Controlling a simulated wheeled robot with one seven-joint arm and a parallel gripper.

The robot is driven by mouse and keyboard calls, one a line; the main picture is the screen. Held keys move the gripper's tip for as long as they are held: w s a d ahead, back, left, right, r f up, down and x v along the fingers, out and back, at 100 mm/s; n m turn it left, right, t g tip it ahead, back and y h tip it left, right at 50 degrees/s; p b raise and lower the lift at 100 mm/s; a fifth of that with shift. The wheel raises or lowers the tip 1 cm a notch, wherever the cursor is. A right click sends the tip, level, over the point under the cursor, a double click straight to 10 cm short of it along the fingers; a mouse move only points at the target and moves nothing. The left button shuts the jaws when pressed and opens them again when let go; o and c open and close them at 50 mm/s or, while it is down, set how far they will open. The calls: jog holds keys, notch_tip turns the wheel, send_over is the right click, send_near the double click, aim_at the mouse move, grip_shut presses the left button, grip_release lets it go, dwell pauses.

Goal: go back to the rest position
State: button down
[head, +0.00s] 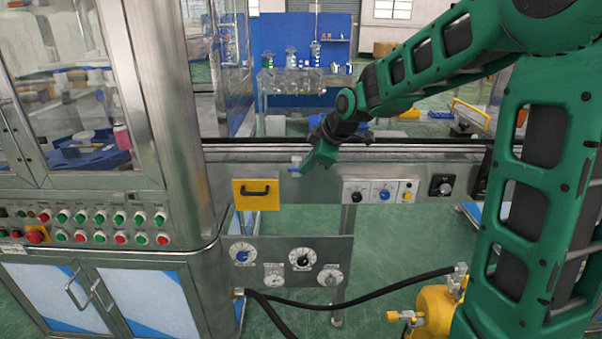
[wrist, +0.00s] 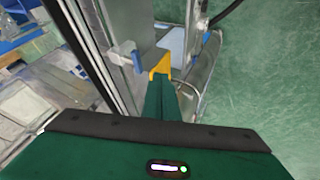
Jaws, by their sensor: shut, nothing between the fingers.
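My gripper (head: 307,169) is at the end of my green arm, in front of the conveyor's steel side rail. It points down and to the left in the head view. In the wrist view its two green fingers (wrist: 163,84) lie together, shut and empty. A small blue-handled lever (head: 295,164) on the rail is just left of the fingertips in the head view; it also shows in the wrist view (wrist: 128,57). A yellow plate with a black handle (head: 255,194) is below and left of the gripper. In the wrist view its yellow edge (wrist: 160,62) shows beyond the fingertips.
The steel machine cabinet (head: 165,100) with glass doors and rows of buttons stands at left. A panel of switches (head: 380,191) is on the rail right of the gripper. A lower panel (head: 285,262) carries dials. Black hoses (head: 370,297) cross low down. Green floor is open beyond the conveyor.

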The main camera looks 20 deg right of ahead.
jog(key=v, duration=0.5)
jog(key=s+d+f+m+g+h, duration=0.1)
jog(key=s+d+f+m+g, duration=0.1)
jog(key=s+d+m, duration=0.6)
jog(key=s+d+f+m+g+h, duration=0.2)
jog(key=s+d+f+m, duration=0.15)
jog(key=s, duration=0.85)
jog(key=s+d+f+m+g, duration=0.2)
jog(key=s+m, duration=0.6)
jog(key=s, duration=0.9)
jog(key=shift+s+d+f+g+y, duration=0.2)
jog(key=shift+s+f+g+y, duration=0.15)
jog(key=shift+f+g, duration=0.35)
jog(key=shift+w+f, duration=0.3)
jog(key=shift+w, duration=0.3)
